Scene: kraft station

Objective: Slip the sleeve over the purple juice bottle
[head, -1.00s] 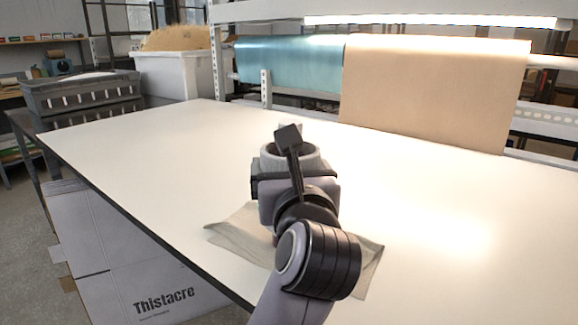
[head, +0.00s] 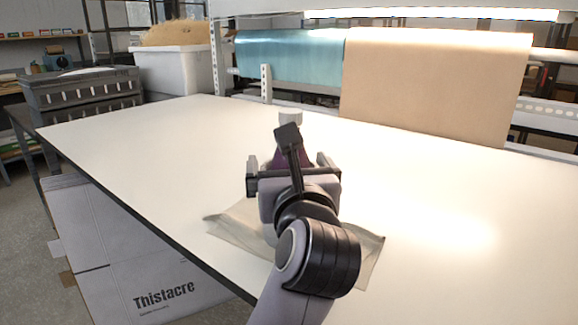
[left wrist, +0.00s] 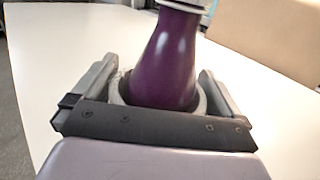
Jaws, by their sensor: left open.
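The purple juice bottle (head: 307,156) stands upright on the table, its white cap (head: 290,117) showing above my left gripper. In the left wrist view, the bottle (left wrist: 165,65) rises through the pale grey sleeve (left wrist: 117,92), whose rim is around the bottle's body. The sleeve's lower part is hidden by the gripper, so I cannot tell how far down it reaches. My left gripper (head: 290,166) is open, with one finger on each side of the sleeve and bottle; its fingers also show in the left wrist view (left wrist: 160,78). My right gripper is out of view.
A grey-beige cloth or mat (head: 235,226) lies on the white table (head: 440,200) under my left arm. Brown paper (head: 435,90) and a teal roll (head: 290,60) hang at the back. A grey crate (head: 82,95) stands at the far left. The table's right side is clear.

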